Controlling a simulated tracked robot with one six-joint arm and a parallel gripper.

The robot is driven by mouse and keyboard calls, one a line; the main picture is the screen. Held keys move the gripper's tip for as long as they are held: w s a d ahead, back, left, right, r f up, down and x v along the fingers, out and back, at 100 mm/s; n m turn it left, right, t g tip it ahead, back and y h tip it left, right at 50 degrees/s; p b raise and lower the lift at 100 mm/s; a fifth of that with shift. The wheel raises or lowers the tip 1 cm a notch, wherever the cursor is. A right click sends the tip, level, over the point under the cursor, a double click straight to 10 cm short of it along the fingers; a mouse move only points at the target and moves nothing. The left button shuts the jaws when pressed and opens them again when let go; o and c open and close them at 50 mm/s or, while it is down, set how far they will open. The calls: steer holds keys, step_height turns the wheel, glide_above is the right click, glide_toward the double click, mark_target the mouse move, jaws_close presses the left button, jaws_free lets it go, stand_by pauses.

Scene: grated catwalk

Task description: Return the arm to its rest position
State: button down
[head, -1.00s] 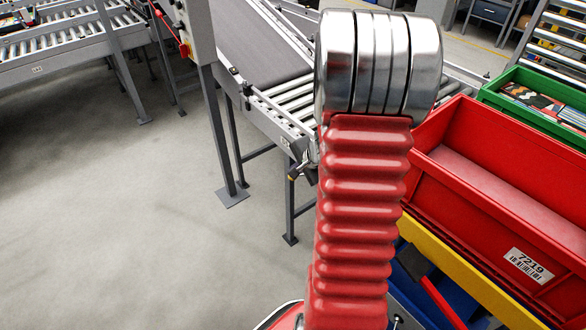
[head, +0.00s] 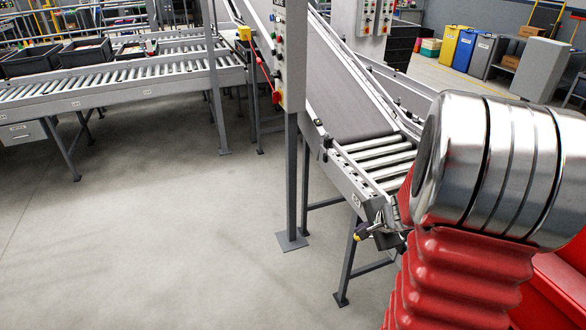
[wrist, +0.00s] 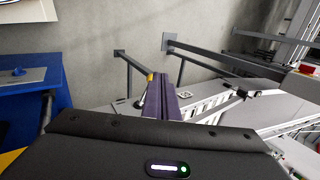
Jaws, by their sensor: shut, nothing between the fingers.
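In the wrist view, the dark body of my gripper with a small lit panel fills the bottom. The two dark purple fingers of my gripper (wrist: 163,80) point away from it, side by side and shut with nothing between them. In the head view, my arm's red ribbed sleeve and shiny metal joint stand at the lower right. My gripper is not visible in the head view.
A sloping conveyor (head: 350,105) with rollers at its low end stands just left of my arm. A grey post (head: 291,170) stands on the floor. A roller line (head: 120,75) carries dark trays at the back left. Open floor (head: 150,230) lies left. A blue bin (wrist: 35,80) shows in the wrist view.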

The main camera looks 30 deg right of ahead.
steer(key=s+a+r+n, duration=0.4)
steer(key=a+r+n, duration=0.2)
steer(key=a, duration=0.4)
steer(key=s+a+r+n+g, duration=0.1)
steer(key=s+a+r+n, duration=0.4)
steer(key=a, duration=0.5)
steer(key=s+a+r+n, duration=0.4)
steer(key=a+r+n, duration=0.3)
steer(key=a, duration=0.3)
steer(key=shift+s+a+r+n+y, duration=0.3)
steer(key=shift+a+n+y, duration=0.1)
steer(key=shift+n, duration=0.3)
